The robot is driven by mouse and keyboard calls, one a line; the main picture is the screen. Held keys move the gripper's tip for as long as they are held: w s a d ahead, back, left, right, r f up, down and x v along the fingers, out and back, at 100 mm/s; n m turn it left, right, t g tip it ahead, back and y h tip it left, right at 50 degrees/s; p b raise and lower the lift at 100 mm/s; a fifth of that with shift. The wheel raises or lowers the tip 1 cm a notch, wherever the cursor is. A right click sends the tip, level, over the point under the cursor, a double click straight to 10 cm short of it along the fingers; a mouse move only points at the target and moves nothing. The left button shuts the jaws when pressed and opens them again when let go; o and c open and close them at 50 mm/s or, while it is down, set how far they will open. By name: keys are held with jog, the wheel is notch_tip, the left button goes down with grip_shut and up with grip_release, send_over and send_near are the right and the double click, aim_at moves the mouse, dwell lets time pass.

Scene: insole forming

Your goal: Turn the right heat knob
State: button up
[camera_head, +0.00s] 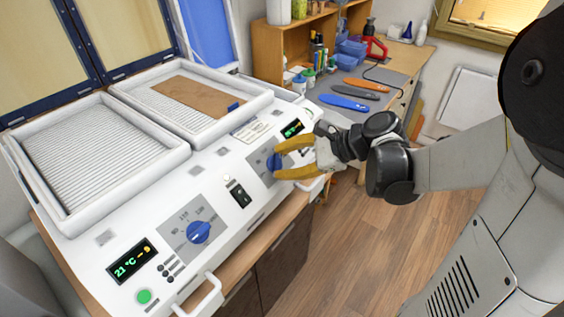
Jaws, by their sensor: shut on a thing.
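The right heat knob (272,163) is blue and sits on a grey dial plate on the right part of the white machine's sloped front panel. My gripper (277,160) has yellow fingers that reach in from the right, one above and one below this knob, and it is shut on it. The fingers cover part of the knob and its dial marks. The left heat knob (199,232) is also blue and stands free on its own dial with number marks. A small green display (292,129) is lit above the right knob.
The machine (215,195) has two white trays; a brown sheet (196,96) lies in the right one. A black switch (239,194) sits between the dials. A white handle (203,298) juts from the front. Insoles (344,102) and tools lie on the workbench behind. Open wooden floor (380,245) is at right.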

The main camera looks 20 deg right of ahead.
dwell(0.4)
jog(key=o, duration=1.2)
jog(key=v, duration=1.2)
